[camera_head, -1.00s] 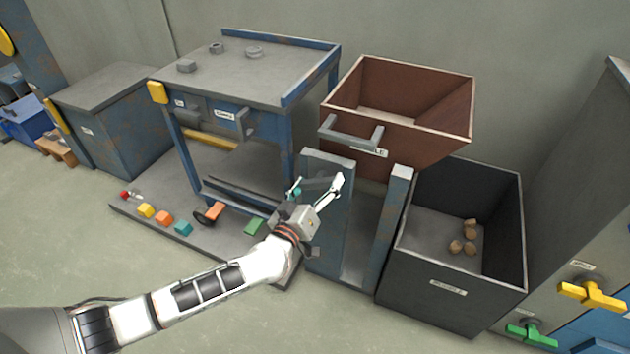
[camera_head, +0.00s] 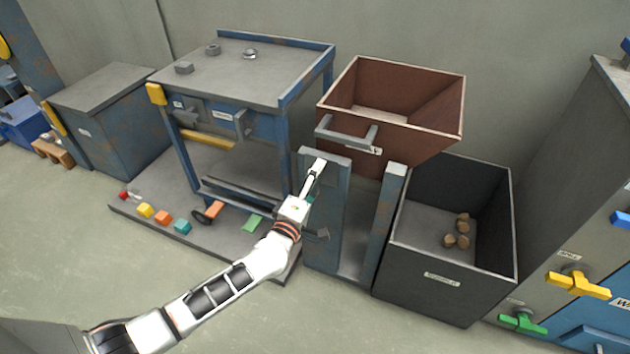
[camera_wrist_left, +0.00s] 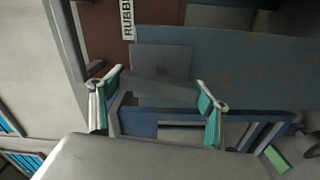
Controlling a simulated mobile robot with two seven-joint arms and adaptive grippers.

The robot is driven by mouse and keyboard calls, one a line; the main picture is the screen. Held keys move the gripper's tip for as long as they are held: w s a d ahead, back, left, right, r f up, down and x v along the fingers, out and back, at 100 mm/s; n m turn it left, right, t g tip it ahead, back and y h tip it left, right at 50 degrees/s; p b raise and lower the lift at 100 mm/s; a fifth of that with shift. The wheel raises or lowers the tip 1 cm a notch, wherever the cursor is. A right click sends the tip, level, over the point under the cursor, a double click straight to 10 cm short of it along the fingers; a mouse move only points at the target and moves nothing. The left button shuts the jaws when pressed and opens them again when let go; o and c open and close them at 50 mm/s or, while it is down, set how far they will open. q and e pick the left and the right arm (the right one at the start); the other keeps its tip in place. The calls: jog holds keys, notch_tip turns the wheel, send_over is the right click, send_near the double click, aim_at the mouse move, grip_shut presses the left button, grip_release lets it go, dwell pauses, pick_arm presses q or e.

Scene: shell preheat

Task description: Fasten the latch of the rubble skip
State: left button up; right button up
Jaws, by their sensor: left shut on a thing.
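The rubble skip (camera_head: 422,152) is a brown open bin, tilted, with a grey bar handle (camera_head: 345,134) on its front. It sits behind two blue posts; the left post (camera_head: 330,205) has my left gripper (camera_head: 316,168) at its upper part. In the left wrist view, the fingers of my left gripper (camera_wrist_left: 158,98) with teal pads are shut on a grey bar, which looks like the latch (camera_wrist_left: 160,90). The bar lies across between the pads, in front of the blue post. In the head view my fingers largely hide the latch. My right gripper is out of view.
A dark open bin (camera_head: 430,282) with several brown lumps stands right of the posts. A blue-framed workbench (camera_head: 245,75) stands left. Coloured blocks lie on the low platform (camera_head: 135,208). Yellow (camera_head: 578,284) and green (camera_head: 522,322) valve handles are at far right.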

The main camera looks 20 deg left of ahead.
pick_arm(q)
jog(key=shift+n, duration=0.9)
jog(key=o, duration=1.1)
jog(key=s, duration=1.2)
jog(key=shift+a, duration=0.2)
